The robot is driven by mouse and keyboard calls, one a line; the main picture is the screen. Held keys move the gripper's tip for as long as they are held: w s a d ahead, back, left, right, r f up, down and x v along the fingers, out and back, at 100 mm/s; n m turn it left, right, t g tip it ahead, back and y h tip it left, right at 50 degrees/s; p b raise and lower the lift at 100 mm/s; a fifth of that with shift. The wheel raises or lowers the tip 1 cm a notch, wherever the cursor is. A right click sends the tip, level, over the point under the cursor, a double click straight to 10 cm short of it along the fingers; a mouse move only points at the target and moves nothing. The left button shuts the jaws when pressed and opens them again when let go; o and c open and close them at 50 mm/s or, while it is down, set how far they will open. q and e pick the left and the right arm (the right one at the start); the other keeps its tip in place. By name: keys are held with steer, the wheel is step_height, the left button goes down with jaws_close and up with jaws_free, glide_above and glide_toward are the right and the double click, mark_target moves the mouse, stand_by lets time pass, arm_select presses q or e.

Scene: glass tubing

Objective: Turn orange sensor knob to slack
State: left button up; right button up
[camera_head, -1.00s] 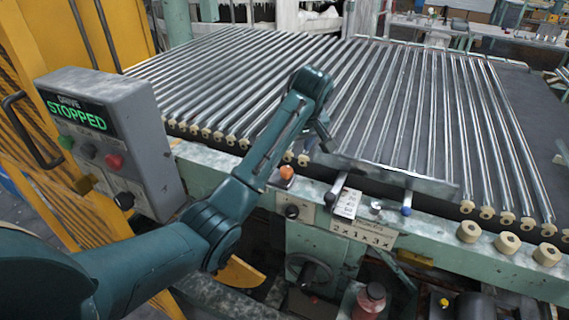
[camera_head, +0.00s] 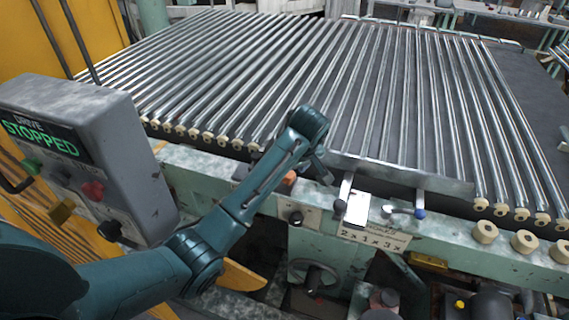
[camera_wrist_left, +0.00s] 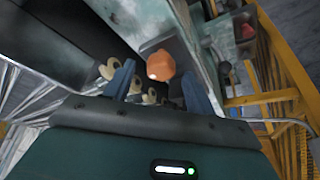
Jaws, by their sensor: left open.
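The orange sensor knob (camera_head: 290,177) sits on the green front rail of the roller machine, partly behind my left arm in the head view. In the left wrist view the rounded orange knob (camera_wrist_left: 160,66) shows beyond my fingertips, on a grey mount. My left gripper (camera_head: 323,170) points down just right of the knob in the head view, its fingers small and hard to make out. In the wrist view its two blue fingers (camera_wrist_left: 158,80) are apart with nothing held, and the knob appears in the gap between them. I see no contact. My right gripper is out of view.
A grey drive box (camera_head: 100,150) reading STOPPED stands at left. A black knob (camera_head: 296,217), a grey-tipped lever (camera_head: 342,196) and a blue-tipped lever (camera_head: 419,213) sit along the rail. Metal rollers (camera_head: 300,70) lie behind. A handwheel (camera_head: 313,277) is below.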

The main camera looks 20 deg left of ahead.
arm_select(q)
steer(key=shift+w+f, duration=0.1)
steer(key=shift+f, duration=0.35)
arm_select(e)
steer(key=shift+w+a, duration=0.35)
arm_select(q)
steer(key=c, duration=1)
steer(key=shift+o, duration=0.2)
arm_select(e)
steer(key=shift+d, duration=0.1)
